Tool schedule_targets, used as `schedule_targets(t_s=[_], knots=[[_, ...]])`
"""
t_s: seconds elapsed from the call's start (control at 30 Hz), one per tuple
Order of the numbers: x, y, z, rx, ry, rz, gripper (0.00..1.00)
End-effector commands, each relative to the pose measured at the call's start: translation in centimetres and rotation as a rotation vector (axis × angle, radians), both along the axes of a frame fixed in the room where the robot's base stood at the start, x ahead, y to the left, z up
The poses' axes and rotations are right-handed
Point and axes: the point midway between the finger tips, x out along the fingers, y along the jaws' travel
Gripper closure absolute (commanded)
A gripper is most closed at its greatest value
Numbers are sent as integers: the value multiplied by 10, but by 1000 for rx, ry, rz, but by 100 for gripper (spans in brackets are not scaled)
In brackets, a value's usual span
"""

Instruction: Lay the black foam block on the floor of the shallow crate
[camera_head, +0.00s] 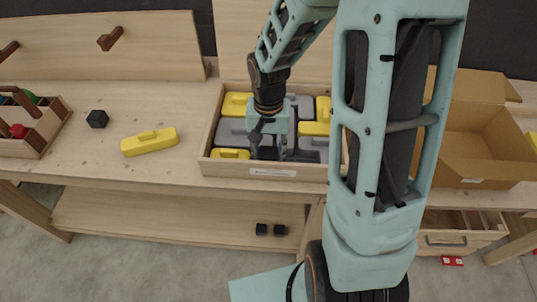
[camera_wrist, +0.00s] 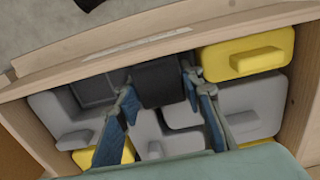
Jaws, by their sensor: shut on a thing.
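My gripper (camera_head: 267,154) is inside the shallow crate (camera_head: 262,171), near its front wall. In the wrist view my gripper (camera_wrist: 160,95) has its two fingers on either side of the black foam block (camera_wrist: 160,82) and is shut on it. The block sits low among grey and yellow blocks, close to the labelled front wall. I cannot tell whether its underside touches the crate floor. In the head view the block is mostly hidden by the fingers.
Grey blocks (camera_wrist: 250,103) and yellow blocks (camera_wrist: 247,55) crowd the crate. A dark recess (camera_wrist: 95,90) lies beside the held block. On the bench are a loose yellow block (camera_head: 150,143), a black cube (camera_head: 97,119), a tool tray (camera_head: 50,128) and a cardboard box (camera_head: 480,155).

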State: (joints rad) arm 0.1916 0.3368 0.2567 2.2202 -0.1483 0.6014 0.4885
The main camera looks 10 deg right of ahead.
Motion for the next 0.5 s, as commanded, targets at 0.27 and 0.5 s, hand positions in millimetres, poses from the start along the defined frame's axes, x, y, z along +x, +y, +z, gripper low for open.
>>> schedule_targets(t_s=[0.27,0.5], knots=[[0,0,-12,0,-2,0,76],[0,0,-17,1,-1,1,76]])
